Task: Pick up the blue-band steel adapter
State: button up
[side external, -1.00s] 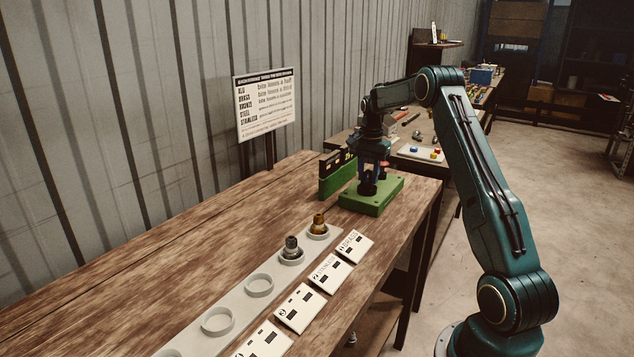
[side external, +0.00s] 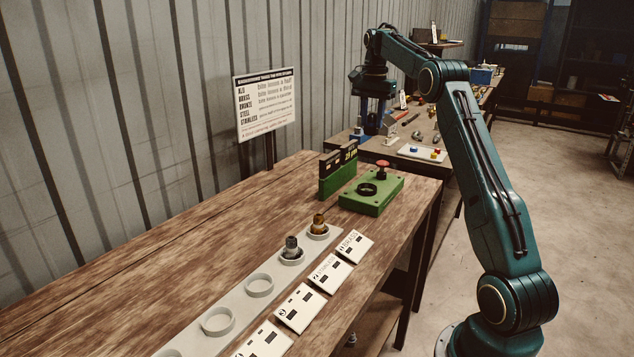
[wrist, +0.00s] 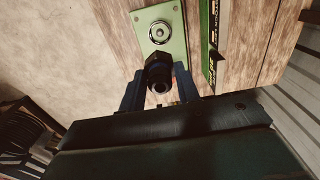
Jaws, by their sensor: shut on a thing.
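In the side view my gripper (side external: 372,125) is raised behind the green fixture (side external: 385,195), and the held fitting is not clear there. A grey metal adapter (side external: 292,246) and a brass-coloured one (side external: 318,224) stand in rings of the pale rack (side external: 240,295); no blue band is clear on either.
The green fixture carries a black ring (side external: 367,189) and a red knob (side external: 383,165). Green upright blocks (side external: 337,175) stand beside it. Printed cards (side external: 330,272) lie along the rack. A second bench behind holds a white tray (side external: 421,153) with small coloured parts.

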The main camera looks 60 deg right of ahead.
jog(key=shift+r, duration=0.95)
dwell(0.3)
jog(key=w+a+f+n, duration=0.2)
jog(key=w+a+f, duration=0.1)
jog(key=a, duration=0.5)
jog(key=w+a+f+n, duration=0.1)
jog(key=w+a+f, duration=0.15)
jog(key=a, duration=0.55)
jog(key=w+a+f+n, duration=0.2)
jog(key=w+a, duration=0.2)
jog(key=a, duration=0.4)
jog(key=s+a+f+n, duration=0.1)
jog(key=s+a+f, duration=0.1)
jog(key=a, duration=0.5)
jog(key=s+a+f+n, duration=0.1)
jog(key=s+a+f, duration=0.1)
jog(key=a, duration=0.5)
jog(key=s+a+f+n, duration=0.2)
jog(key=a+f, duration=0.2)
jog(key=a, duration=0.4)
jog(key=shift+s, duration=0.25)
jog(key=shift+f, duration=0.3)
